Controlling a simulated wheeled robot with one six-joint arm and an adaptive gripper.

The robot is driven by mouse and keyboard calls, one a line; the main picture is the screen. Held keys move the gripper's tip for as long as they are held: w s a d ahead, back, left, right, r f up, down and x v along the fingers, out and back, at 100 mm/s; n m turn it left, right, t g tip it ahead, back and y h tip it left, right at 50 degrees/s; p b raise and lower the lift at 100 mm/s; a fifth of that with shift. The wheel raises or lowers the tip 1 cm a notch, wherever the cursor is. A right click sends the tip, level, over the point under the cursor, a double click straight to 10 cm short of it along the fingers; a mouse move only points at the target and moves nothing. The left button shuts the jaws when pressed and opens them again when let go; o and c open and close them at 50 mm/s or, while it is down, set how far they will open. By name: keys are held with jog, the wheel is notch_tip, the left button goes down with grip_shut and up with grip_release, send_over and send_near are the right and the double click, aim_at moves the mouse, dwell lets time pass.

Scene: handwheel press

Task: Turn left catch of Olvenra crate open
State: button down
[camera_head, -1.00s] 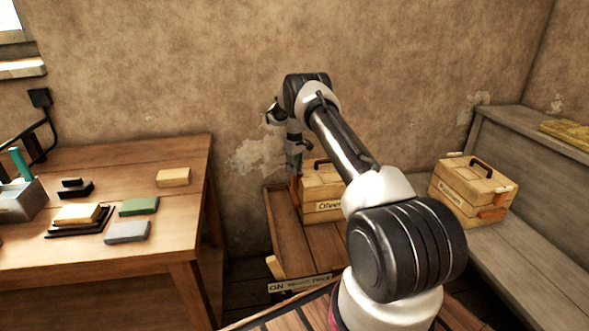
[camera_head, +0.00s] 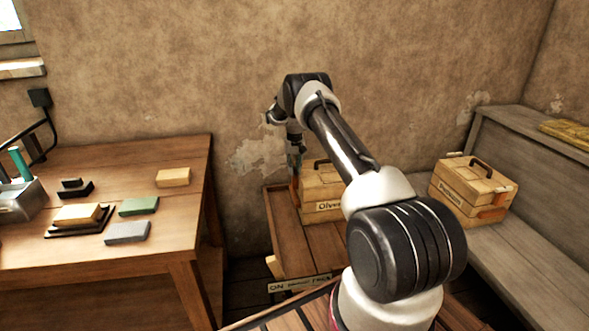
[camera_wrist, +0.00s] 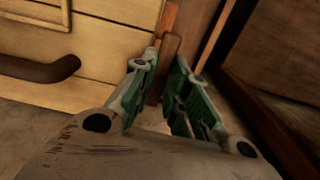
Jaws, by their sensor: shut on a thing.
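The Olvenra crate (camera_head: 321,191), pale wood with a partly hidden name label, stands on a low wooden bench behind my arm in the head view. Its plank side (camera_wrist: 110,38) and dark handle (camera_wrist: 40,69) fill the left of the wrist view. The left catch (camera_wrist: 170,62) is a reddish-brown upright bar at the crate's side; it also shows as a thin strip in the head view (camera_head: 294,189). My gripper (camera_wrist: 164,76) has its green-padded fingers on either side of the catch and is shut on it. The lower part of the catch is hidden by the fingers.
A second crate (camera_head: 462,198) with orange catches sits on the grey bench at right. The table (camera_head: 90,170) at left holds several blocks. The wall is close behind the Olvenra crate. Bare bench boards (camera_head: 285,227) lie left of it.

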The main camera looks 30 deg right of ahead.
aim_at(295, 170)
dwell(0.4)
jog(key=c, duration=1.4)
grip_release()
notch_tip(295, 170, up, 12)
